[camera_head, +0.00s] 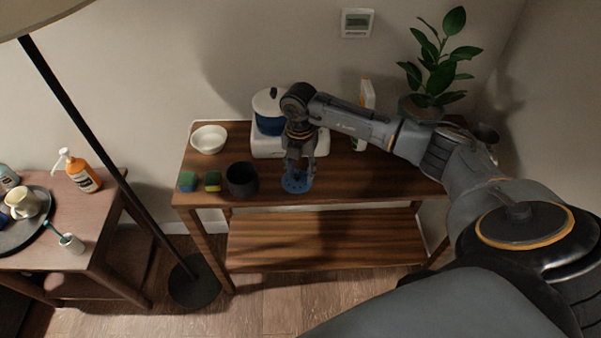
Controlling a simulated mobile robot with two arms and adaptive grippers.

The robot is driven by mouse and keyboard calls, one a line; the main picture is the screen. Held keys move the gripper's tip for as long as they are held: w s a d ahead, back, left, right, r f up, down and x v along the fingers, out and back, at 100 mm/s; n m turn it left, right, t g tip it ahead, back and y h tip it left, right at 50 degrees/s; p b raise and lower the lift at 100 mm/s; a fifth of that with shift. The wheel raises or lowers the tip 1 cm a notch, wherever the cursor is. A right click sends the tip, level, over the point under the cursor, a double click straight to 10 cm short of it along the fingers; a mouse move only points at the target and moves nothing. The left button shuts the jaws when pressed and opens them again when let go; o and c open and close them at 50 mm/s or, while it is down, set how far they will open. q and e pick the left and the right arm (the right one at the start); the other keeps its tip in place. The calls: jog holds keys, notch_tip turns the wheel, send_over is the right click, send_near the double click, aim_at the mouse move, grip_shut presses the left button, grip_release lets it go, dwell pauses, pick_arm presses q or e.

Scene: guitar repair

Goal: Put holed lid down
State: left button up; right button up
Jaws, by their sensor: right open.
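The holed lid (297,184) is a blue disc with small holes. It lies on the wooden shelf table's top near the front edge, right of the dark cup. My right gripper (299,176) is open and points down right over the lid. Its fingers hide part of the lid, and I cannot tell whether they touch it. My left gripper is not in view.
The wooden table (370,185) also holds a dark cup (242,179), two sponges (188,181), a white bowl (208,139) and a blue pot (270,122) on a white base. A potted plant (430,75) stands at right. A lamp pole (95,135) rises at left.

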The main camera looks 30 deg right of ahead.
aim_at(300, 176)
notch_tip(300, 176, up, 11)
jog(key=b, duration=0.1)
jog(key=shift+f, duration=0.2)
dwell(0.4)
